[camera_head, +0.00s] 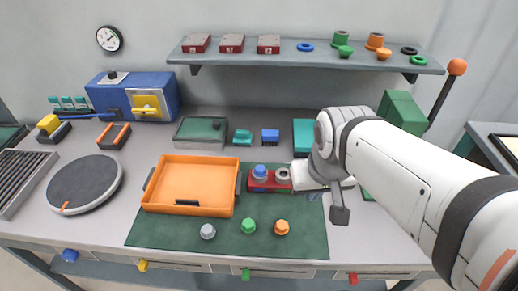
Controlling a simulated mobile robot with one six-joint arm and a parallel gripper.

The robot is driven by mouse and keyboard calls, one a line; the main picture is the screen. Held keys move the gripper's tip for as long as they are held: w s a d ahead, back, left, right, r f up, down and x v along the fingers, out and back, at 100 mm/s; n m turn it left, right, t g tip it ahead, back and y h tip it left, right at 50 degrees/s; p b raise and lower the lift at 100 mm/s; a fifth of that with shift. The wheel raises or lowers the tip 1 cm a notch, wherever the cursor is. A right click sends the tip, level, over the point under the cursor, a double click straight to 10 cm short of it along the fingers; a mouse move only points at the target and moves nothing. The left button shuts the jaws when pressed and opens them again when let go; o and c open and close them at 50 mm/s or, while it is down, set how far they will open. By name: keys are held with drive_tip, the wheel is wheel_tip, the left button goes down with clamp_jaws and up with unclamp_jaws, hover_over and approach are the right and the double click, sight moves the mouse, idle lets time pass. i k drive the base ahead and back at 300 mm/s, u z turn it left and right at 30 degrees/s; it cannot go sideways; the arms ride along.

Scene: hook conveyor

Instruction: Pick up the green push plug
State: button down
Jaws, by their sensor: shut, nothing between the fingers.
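A small green plug (249,226) with a faceted head stands on the dark green mat (150,233), between a grey plug (208,231) and an orange plug (282,228). Its sides are clear. A red block (268,185) behind it holds a blue plug (260,171) and has a pale ring beside that. My gripper (339,214) is at the right of the mat, up and to the right of the green plug and apart from it. It is shut and empty. My wrist hides what lies behind it.
An orange tray (190,206) stands left of the plugs. A round grey turntable (85,184) is at the left. The shelf (300,55) above carries red boxes, rings and other green and orange pieces. The mat's front strip is free.

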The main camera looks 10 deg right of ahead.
sight(248, 226)
drive_tip(key=z, duration=0.6)
drive_tip(key=k, duration=1.3)
drive_tip(key=u, duration=0.25)
drive_tip(key=i, duration=1)
drive_tip(key=u, duration=0.1)
